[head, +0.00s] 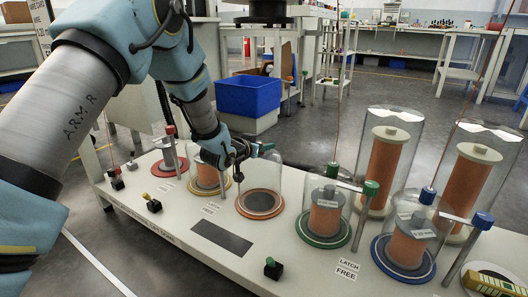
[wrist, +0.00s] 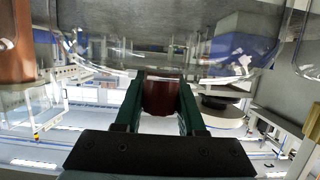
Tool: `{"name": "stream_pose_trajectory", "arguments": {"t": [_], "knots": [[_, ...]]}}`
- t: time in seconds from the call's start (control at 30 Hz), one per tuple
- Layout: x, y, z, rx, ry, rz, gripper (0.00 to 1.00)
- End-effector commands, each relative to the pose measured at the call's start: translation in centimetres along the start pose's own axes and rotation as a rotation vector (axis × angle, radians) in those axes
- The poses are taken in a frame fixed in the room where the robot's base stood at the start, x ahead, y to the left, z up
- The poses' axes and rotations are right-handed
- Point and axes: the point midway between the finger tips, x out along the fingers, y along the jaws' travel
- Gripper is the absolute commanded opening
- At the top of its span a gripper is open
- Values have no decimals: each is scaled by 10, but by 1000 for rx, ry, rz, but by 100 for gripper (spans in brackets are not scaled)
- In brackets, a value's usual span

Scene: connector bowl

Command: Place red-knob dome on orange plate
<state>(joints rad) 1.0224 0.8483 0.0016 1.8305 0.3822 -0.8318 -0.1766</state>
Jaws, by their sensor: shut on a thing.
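The orange plate (head: 244,207) is an orange-ringed disc with a dark centre on the white bench. A clear dome (head: 268,178) stands over it in the head view; I cannot tell whether its rim touches the plate. My gripper (head: 240,152) is at the upper left of this dome. In the wrist view, my gripper (wrist: 160,105) is shut on a dark red knob (wrist: 160,98), with clear glass above it. The knob is hidden by the fingers in the head view.
Left are a red plate (head: 165,170) with a red-topped post (head: 170,130) and a yellow plate (head: 209,190). Right are a green-plate dome (head: 325,215), a blue-plate dome (head: 405,240) and tall clear cylinders with copper cores. Small switches line the bench front.

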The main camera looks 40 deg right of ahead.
Motion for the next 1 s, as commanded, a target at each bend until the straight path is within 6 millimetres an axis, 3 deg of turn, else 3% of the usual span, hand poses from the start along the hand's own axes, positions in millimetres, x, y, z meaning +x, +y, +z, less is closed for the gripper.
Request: {"name": "stream_pose_trajectory", "arguments": {"t": [0.33, 0.37, 0.6, 0.9, 1.0], "knots": [[1, 0, 2, 0, 3, 0, 0], [1, 0, 2, 0, 1, 0, 41], [1, 0, 2, 0, 1, 0, 68], [0, 0, -1, 1, 2, 1, 69], [-9, 0, -2, -1, 0, 0, 69]]}}
